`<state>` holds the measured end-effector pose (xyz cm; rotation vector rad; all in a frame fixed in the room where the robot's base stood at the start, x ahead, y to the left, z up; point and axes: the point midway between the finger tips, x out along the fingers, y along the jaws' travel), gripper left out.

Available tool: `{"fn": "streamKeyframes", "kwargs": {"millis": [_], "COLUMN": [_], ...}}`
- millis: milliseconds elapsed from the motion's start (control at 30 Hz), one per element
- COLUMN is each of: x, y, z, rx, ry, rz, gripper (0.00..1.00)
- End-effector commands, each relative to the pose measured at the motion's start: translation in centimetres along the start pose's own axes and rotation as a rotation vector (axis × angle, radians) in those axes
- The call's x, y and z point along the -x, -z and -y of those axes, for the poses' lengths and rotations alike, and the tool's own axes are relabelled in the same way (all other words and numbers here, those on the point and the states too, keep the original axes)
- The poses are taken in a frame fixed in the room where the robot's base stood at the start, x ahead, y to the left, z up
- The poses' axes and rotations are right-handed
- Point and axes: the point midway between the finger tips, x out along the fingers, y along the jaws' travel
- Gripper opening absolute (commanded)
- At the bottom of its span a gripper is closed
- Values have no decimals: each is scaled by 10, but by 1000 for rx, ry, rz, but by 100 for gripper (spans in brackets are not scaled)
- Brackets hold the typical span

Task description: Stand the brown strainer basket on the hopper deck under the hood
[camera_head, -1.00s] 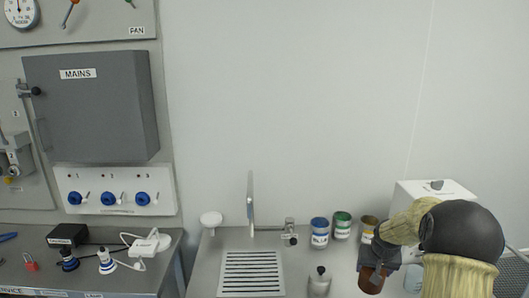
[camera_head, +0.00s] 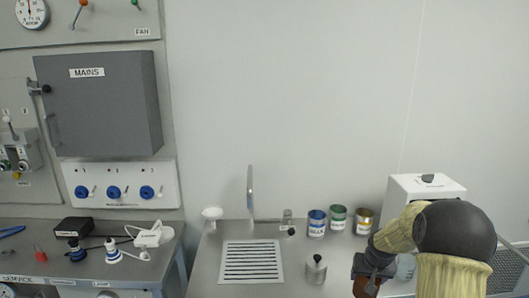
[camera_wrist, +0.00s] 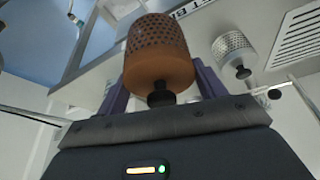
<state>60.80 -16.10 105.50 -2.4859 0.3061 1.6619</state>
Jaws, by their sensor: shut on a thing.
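The brown strainer basket (camera_wrist: 160,50) is a perforated cup with a dark knob, held between the purple fingers of my gripper (camera_wrist: 170,82) in the wrist view. It appears tilted there, knob toward my wrist. In the head view only a small brown part of the basket (camera_head: 367,288) shows at the bottom edge, below my gripper (camera_head: 374,264), over the right part of the steel bench. I cannot make out the hopper deck or the hood for certain in either view.
Blue (camera_head: 317,224), green (camera_head: 338,219) and yellow (camera_head: 364,221) cans and a white box (camera_head: 432,187) stand behind. A second bench (camera_head: 95,265) is left, across a gap.

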Motion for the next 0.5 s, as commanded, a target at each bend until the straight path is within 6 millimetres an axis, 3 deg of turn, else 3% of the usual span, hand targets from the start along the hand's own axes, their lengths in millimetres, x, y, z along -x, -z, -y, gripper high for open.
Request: {"fn": "streamKeyframes", "kwargs": {"millis": [333, 500], "x": [-31, -58], "y": [-52, -99], "z": [32, 61], "rx": [58, 108], "ry": [23, 43], "rz": [6, 10], "gripper": [44, 44]}}
